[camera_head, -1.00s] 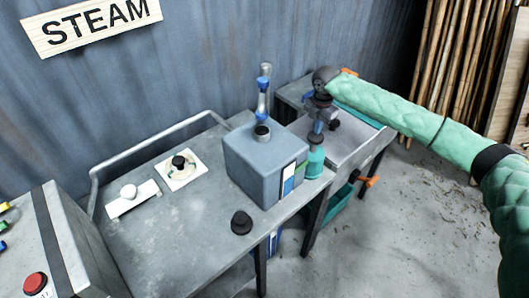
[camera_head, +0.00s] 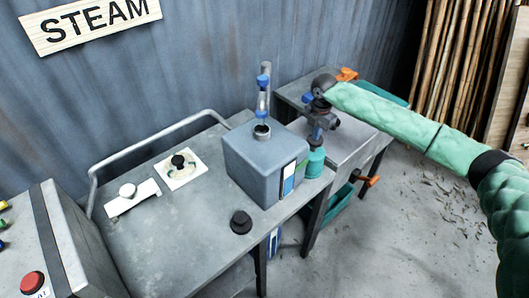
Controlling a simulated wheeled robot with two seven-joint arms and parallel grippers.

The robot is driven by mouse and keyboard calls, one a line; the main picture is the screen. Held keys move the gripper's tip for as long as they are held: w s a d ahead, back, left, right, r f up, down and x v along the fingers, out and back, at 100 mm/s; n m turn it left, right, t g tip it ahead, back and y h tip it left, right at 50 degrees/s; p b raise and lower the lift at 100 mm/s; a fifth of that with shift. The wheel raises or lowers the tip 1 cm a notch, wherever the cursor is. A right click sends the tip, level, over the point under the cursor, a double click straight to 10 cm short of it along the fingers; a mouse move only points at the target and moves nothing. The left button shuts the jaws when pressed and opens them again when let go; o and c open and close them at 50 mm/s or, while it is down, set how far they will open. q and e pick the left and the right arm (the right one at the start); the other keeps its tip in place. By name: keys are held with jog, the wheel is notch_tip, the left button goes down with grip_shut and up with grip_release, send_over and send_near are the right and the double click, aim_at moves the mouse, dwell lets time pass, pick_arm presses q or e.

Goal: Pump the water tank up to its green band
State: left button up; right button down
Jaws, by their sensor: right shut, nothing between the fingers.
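The water tank (camera_head: 252,170) is a blue-grey box on the metal table. Its right face carries a white and blue gauge strip (camera_head: 288,179) with a green band (camera_head: 302,168) beside it. The blue area fills the lower part of the strip, below the band. A stem with blue fittings (camera_head: 263,84) stands over the dark neck on the tank top. My right gripper (camera_head: 316,143) is shut and points down, just above a teal cylinder (camera_head: 315,163) behind the tank's right edge. I cannot tell whether they touch. My left gripper is out of view.
A black knob (camera_head: 240,222) sits at the table's front. A white plate with a dial (camera_head: 181,169) and a white slider (camera_head: 132,197) lie to the left. A red button (camera_head: 33,281) is on the lower-left box. A teal bin with orange handles (camera_head: 338,205) is below right.

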jog(key=shift+f+b, duration=0.3)
jog(key=shift+f, duration=1.1)
jog(key=shift+r+p, duration=0.9)
jog(key=shift+r, duration=2.3)
jog(key=shift+r, duration=2.95)
